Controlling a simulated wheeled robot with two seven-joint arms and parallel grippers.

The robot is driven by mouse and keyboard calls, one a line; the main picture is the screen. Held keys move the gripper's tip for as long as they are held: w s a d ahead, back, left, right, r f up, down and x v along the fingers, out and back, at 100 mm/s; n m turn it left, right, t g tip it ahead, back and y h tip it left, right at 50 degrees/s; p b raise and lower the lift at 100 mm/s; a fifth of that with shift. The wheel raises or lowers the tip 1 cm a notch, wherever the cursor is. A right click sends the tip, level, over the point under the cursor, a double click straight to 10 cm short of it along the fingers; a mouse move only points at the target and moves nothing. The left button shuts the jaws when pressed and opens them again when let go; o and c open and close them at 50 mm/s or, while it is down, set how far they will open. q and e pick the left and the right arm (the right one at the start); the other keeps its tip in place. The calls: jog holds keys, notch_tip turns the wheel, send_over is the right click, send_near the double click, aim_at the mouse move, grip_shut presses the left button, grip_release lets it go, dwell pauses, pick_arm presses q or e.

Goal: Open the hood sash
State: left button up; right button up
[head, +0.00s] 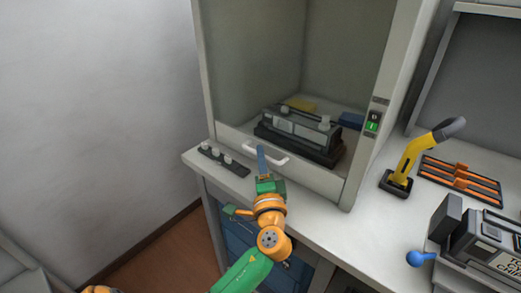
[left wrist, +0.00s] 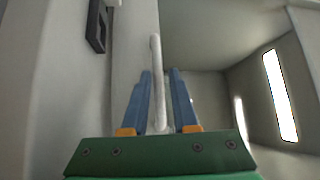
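The hood sash (head: 317,177) is down at the front of the grey fume hood, its pale lower rail near the worktop. A white bar handle (head: 280,161) is fixed on this rail. My left gripper (head: 262,160), with blue fingers, is at the left part of the handle. In the left wrist view, its fingers (left wrist: 159,100) are open, one on each side of the white handle bar (left wrist: 156,75), with small gaps visible. I cannot tell whether either finger touches it. My right gripper is not in view.
A black and grey cartridge unit (head: 298,130) stands inside the hood, with yellow and blue items behind. A control with a green switch (head: 372,122) is on the right post. A dark knobbed strip (head: 223,158) lies left; a yellow hand tool (head: 408,160) stands right.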

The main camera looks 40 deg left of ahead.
pick_arm(q)
jog(key=shift+x, duration=1)
jog(key=shift+s+d+f, duration=0.1)
jog(key=shift+f, duration=0.05)
grip_shut()
dwell(0.4)
